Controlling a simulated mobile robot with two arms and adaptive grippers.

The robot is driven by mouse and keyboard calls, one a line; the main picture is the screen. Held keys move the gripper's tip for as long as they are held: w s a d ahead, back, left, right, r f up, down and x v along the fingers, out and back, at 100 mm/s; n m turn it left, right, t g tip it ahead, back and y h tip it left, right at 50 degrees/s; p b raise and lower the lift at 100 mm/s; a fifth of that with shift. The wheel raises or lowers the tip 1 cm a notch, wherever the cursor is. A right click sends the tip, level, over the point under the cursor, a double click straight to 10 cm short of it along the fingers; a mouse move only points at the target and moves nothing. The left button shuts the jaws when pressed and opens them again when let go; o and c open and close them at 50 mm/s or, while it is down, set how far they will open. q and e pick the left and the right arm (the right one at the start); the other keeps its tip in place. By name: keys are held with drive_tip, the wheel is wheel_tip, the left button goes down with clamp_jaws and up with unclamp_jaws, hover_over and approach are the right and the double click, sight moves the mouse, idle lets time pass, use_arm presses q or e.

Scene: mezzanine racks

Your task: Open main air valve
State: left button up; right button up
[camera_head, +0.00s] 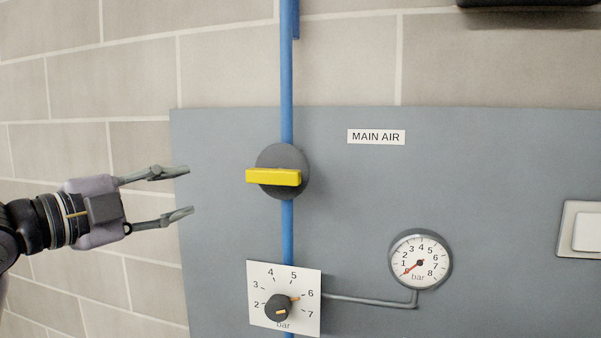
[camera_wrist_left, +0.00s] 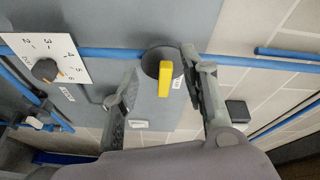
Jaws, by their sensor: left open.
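The main air valve has a yellow handle (camera_head: 273,177) on a dark round body (camera_head: 291,158), set on a vertical blue pipe (camera_head: 287,80). The handle lies crosswise to the pipe. A label reading MAIN AIR (camera_head: 376,137) is to its right. My left gripper (camera_head: 192,190) is open and empty, to the left of the handle and apart from it in the head view. In the left wrist view, the yellow handle (camera_wrist_left: 165,79) shows between the two fingers of the left gripper (camera_wrist_left: 157,80). My right gripper is not in view.
A grey panel (camera_head: 350,210) carries the valve. Below it is a regulator dial plate with a dark knob (camera_head: 278,307). A round gauge (camera_head: 420,259) to the right has its red needle near the low end. A white switch (camera_head: 587,231) is at the far right.

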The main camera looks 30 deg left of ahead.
use_arm(q)
drive_tip(key=s+d+r+m+h, duration=0.1)
drive_tip(key=s+d+r+m, duration=0.1)
drive_tip(key=s+d+m, duration=0.35)
drive_tip(key=n+p, duration=0.2)
drive_tip(key=p, duration=0.4)
approach(267, 175)
drive_tip(key=w, duration=0.1)
drive_tip(key=shift+m, duration=0.25)
drive_tip(key=w+p, duration=0.1)
drive_tip(key=w, duration=0.1)
drive_tip(key=w+d+p, duration=0.1)
drive_tip(key=w+p, duration=0.1)
drive_tip(key=w, duration=0.1)
drive_tip(key=w+p, duration=0.2)
drive_tip(key=w, duration=0.1)
drive_tip(key=shift+w+d, duration=0.25)
drive_tip(key=shift+d, duration=0.1)
drive_tip(key=shift+w+d+f+p, duration=0.15)
drive_tip(key=shift+w+p, duration=0.2)
drive_tip(key=shift+w, duration=0.5)
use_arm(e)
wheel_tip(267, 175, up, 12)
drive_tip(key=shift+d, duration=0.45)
use_arm(q)
drive_tip(key=shift+c, duration=0.2)
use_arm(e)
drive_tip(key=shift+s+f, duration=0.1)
